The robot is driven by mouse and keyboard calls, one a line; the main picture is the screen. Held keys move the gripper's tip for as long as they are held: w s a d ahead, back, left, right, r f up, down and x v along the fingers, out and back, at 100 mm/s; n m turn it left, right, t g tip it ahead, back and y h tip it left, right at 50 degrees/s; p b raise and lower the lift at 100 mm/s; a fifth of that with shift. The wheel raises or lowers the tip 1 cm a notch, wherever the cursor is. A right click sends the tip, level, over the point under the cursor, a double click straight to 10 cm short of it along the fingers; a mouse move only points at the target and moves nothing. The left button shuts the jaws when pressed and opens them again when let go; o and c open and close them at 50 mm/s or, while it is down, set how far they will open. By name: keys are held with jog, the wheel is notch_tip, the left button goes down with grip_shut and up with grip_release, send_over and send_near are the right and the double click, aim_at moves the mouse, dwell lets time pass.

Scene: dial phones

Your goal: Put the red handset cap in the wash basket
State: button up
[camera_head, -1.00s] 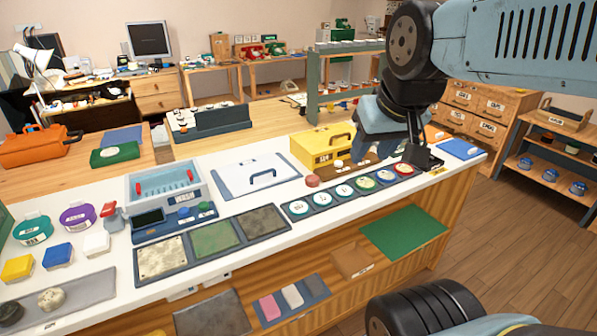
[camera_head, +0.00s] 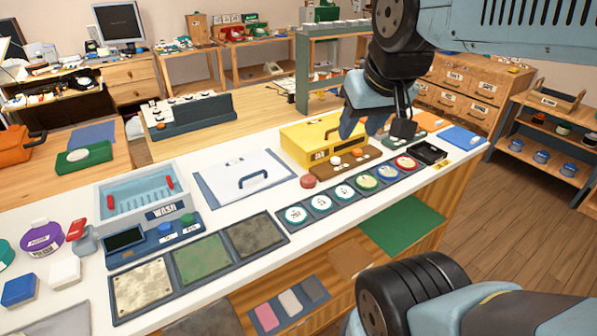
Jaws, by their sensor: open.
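An orange-red cap (camera_head: 357,152) and a white one (camera_head: 335,160) sit on a brown tray (camera_head: 347,170). The wash basket is a light blue tub (camera_head: 105,204) with red handles, in a unit marked WASH at the counter's left. My gripper (camera_head: 379,122) is open above the counter's right part, above and right of the brown tray. I see nothing between its fingers.
A yellow box (camera_head: 304,146) stands behind the brown tray. A white board with a handle (camera_head: 240,190) lies between the wash unit and the box. A row of round dials (camera_head: 342,191) and three textured panels (camera_head: 200,258) line the front edge. A black box (camera_head: 428,153) is at right.

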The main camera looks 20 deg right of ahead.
jog(key=shift+d, duration=0.2)
jog(key=o, duration=0.3)
jog(key=shift+w, duration=0.2)
jog(key=shift+o, duration=0.9)
jog(key=w+f+n+g+h, duration=0.1)
jog(key=w+n, duration=0.3)
jog(key=w, duration=0.2)
jog(key=shift+a+f, duration=0.2)
jog(key=shift+a, duration=0.05)
jog(key=n+g+h, duration=0.2)
jog(key=n+g, duration=0.2)
jog(key=n, duration=1.3)
send_over(308, 178)
jog(key=s+a, duration=0.1)
jog(key=a, duration=0.3)
notch_tip(308, 178, down, 18)
jog(key=x, duration=1.3)
jog(key=shift+w+d+f, duration=0.1)
jog(key=shift+w+f, duration=0.05)
